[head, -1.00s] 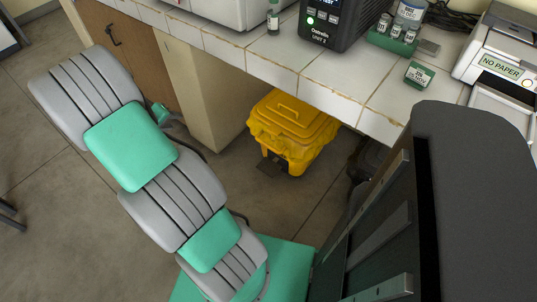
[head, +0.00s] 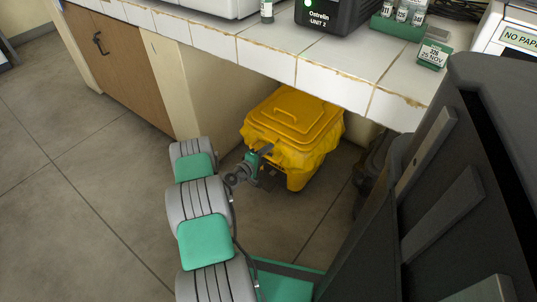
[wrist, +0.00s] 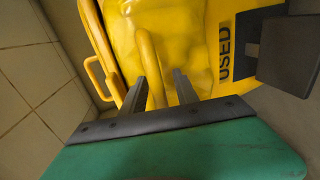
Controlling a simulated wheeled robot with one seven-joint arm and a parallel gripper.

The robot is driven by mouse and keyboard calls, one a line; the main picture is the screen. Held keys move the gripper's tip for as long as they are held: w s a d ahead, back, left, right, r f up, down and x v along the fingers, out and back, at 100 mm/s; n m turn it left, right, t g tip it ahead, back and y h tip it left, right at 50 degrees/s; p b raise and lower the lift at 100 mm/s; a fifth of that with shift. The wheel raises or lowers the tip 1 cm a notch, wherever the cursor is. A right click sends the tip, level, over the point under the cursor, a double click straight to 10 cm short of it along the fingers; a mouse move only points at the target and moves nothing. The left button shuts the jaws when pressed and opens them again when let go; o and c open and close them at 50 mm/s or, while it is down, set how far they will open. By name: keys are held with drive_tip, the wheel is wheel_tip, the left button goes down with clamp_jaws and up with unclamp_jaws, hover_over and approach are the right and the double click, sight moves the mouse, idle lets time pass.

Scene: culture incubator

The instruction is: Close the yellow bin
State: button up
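The yellow bin (head: 300,177) stands on the floor under the tiled counter, with a yellow liner bulging around its rim. Its lid (head: 283,117), with a loop handle on top, lies over the opening; I cannot tell whether it is fully shut. My gripper (head: 264,153) is at the bin's front left side, below the lid. The lid's handle (wrist: 93,78) shows at the left.
The counter edge (head: 320,80) overhangs the bin. A dark pedal (wrist: 288,52) sticks out at the bin's front, beside a label reading USED. A wooden cabinet (head: 125,70) stands left. Floor (head: 80,190) to the left is clear.

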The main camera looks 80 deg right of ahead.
drive_tip(key=shift+s+d, duration=0.1)
drive_tip(key=shift+d, duration=0.2)
drive_tip(key=shift+c, duration=0.4)
clamp_jaws()
idle(0.8)
